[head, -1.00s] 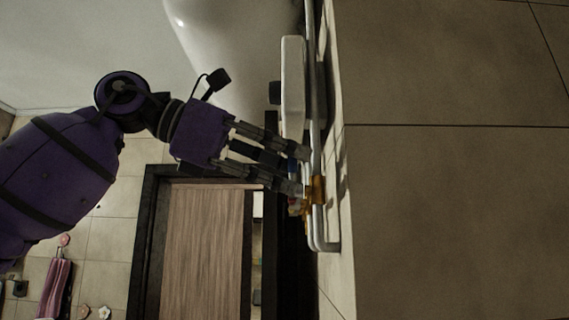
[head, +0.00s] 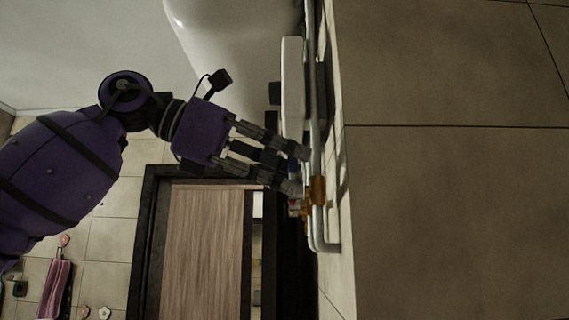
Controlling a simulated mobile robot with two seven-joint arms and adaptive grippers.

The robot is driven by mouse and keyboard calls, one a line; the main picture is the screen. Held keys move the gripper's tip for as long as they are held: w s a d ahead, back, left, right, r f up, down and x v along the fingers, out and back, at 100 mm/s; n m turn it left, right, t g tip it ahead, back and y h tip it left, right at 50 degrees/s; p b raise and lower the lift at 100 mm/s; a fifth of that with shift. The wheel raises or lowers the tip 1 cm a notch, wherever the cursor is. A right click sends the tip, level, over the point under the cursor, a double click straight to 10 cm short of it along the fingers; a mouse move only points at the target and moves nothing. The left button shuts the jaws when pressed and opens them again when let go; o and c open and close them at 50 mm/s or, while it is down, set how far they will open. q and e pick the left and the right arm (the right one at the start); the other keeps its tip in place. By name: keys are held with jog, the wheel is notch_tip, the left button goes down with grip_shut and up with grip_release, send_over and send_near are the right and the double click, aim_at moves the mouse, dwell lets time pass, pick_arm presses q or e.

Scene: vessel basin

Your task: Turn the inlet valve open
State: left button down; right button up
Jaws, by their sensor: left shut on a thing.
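The inlet valve's brass body (head: 318,190) sits on a pale pipe along the tiled wall, right of centre in the head view, which is turned on its side. A small patch of blue shows between my fingers, and a red bit shows just below them. My left gripper (head: 301,170) reaches in from the left with its fingers on either side of the blue part, shut on the valve's handle. The fingers hide most of the handle, so its exact angle cannot be told. My right gripper is not in view.
The pipe (head: 316,232) bends close to the wall below the valve. A white box with a dark knob (head: 292,85) is mounted just above my fingers, beside a large white vessel (head: 235,45). A wooden door (head: 205,250) stands in the background.

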pick_arm(q)
jog(key=shift+w+a+r, duration=0.15)
jog(key=shift+r, duration=0.2)
jog(key=c, duration=2)
grip_release()
jog(key=shift+c, duration=0.2)
jog(key=shift+o, duration=0.9)
jog(key=shift+w+f, duration=0.25)
jog(key=v, duration=1.2)
